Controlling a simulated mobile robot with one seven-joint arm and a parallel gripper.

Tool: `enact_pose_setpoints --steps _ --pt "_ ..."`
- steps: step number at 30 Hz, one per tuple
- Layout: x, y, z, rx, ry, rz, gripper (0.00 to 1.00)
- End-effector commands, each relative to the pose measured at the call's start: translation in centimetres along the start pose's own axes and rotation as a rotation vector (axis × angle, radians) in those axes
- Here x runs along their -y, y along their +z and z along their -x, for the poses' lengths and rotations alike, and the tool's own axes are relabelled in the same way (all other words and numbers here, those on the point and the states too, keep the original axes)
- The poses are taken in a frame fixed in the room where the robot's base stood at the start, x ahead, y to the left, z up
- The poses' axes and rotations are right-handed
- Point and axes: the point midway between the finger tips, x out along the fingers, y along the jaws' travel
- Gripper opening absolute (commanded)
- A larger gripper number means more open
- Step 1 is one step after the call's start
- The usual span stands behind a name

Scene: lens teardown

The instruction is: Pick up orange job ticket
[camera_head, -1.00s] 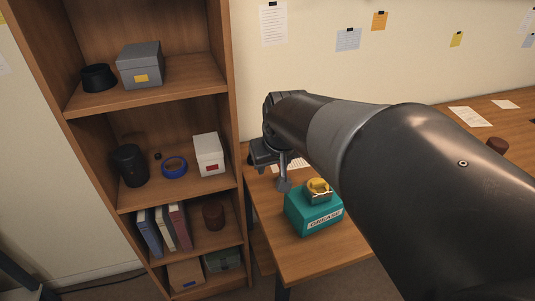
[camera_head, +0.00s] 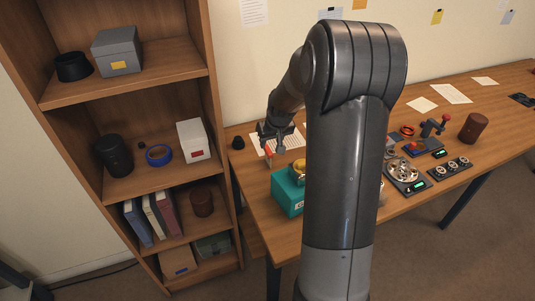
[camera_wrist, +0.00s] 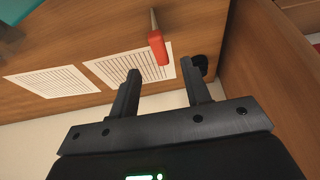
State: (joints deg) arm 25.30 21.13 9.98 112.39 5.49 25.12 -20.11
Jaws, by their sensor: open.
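An orange note (camera_head: 359,4) shows at the top edge of the head view, on the wall and partly cut off. I cannot tell whether it is the job ticket; no other orange paper shows. My gripper (camera_head: 270,149) is low over the left end of the workbench, well below that note. In the wrist view my gripper (camera_wrist: 160,69) is open, with nothing between its two fingers. A red-handled tool (camera_wrist: 158,48) lies just beyond the fingertips, over the edge of a printed sheet (camera_wrist: 108,67).
A teal grease box (camera_head: 287,192) with a yellow item on it stands near the bench's front left. A black round object (camera_head: 238,143) sits at the back left corner. The shelf (camera_head: 222,160) stands close on the left. Lens parts (camera_head: 404,172) and tools are right of my arm.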

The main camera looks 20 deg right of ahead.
Motion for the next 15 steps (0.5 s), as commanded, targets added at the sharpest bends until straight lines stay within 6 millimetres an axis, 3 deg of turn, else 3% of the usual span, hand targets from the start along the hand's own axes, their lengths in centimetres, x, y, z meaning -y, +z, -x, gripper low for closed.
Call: enact_pose_setpoints --steps 6,15 --pt "0.1 0.1 -3.2 0.003 -0.001 0.0 0.44" --pt "0.0 0.1 -5.5 0.003 -0.001 -0.001 0.44"
